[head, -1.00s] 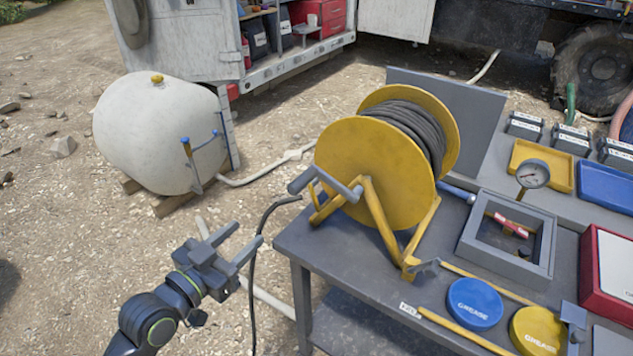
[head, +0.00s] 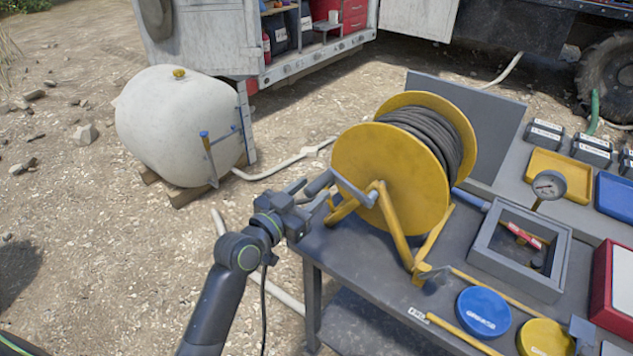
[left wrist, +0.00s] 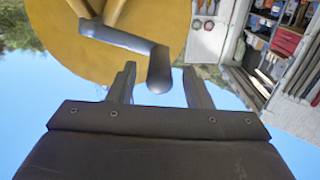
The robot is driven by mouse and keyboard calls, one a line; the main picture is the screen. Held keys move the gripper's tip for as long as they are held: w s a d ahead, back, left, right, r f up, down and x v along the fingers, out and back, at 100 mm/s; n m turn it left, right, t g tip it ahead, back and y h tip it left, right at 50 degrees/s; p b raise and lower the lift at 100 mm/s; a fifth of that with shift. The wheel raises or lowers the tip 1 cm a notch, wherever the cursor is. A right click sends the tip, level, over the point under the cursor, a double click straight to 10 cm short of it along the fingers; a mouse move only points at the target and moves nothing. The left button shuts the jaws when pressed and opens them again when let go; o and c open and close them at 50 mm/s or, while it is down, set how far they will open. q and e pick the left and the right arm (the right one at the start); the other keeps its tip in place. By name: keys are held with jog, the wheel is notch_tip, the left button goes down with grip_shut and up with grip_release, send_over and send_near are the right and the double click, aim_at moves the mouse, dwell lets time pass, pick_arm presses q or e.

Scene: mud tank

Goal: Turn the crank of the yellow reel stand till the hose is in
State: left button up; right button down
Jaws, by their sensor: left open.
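The yellow reel stand (head: 395,180) stands at the left end of the grey table, with dark hose (head: 425,137) wound on its drum. Its grey crank (head: 345,187) sticks out on the left side and ends in a cylindrical handle. My left gripper (head: 312,190) is open beside the crank handle. In the left wrist view the handle end (left wrist: 159,72) sits in the gap between the two fingers (left wrist: 157,85), with space on both sides. The reel's yellow disc (left wrist: 160,25) fills the top behind it. My right gripper is not in view.
The grey table (head: 350,262) also holds a square grey frame (head: 515,282), a gauge (head: 549,185), blue and yellow grease lids (head: 483,311) and trays. A white tank (head: 175,120) stands on the gravel at left.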

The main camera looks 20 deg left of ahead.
pick_arm(q)
jog(key=shift+x, duration=1.45)
grip_shut()
